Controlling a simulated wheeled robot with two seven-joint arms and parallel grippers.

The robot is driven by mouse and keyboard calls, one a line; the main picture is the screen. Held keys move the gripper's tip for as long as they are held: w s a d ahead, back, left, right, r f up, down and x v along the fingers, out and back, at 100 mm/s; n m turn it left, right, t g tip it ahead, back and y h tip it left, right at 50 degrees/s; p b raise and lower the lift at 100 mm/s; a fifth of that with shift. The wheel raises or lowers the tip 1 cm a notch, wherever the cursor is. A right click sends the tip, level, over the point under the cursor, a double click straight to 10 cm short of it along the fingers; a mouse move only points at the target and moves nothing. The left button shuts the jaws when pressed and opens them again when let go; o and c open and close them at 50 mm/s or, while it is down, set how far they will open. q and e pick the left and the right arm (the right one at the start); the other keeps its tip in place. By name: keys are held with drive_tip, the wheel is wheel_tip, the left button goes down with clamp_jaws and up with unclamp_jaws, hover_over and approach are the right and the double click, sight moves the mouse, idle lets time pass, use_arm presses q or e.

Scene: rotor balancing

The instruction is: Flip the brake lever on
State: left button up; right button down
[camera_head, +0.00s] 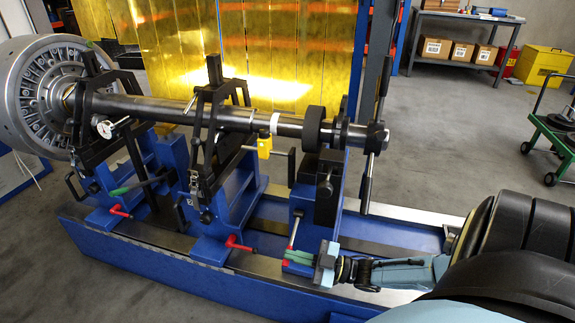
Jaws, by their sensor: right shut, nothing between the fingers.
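A small lever (294,231) with a silver shaft and red parts stands nearly upright at the foot of the right blue pedestal (302,207). I take it for the brake lever, but no label shows. My right gripper (290,257) reaches in from the right, low over the blue machine bed. Its greenish fingers are closed together with nothing visible between them. The fingertips are right by the lever's lower end; I cannot tell whether they touch it. My left gripper is not in view.
A long steel shaft (165,108) with a large finned rotor (40,95) at the left rests on blue supports. Other red handles (238,243) sit at the feet of those supports. The bed right of the pedestal is mostly clear.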

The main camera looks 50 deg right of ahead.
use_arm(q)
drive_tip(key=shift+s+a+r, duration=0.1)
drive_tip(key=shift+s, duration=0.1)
use_arm(e)
drive_tip(key=shift+f, duration=0.3)
drive_tip(key=shift+d, duration=0.1)
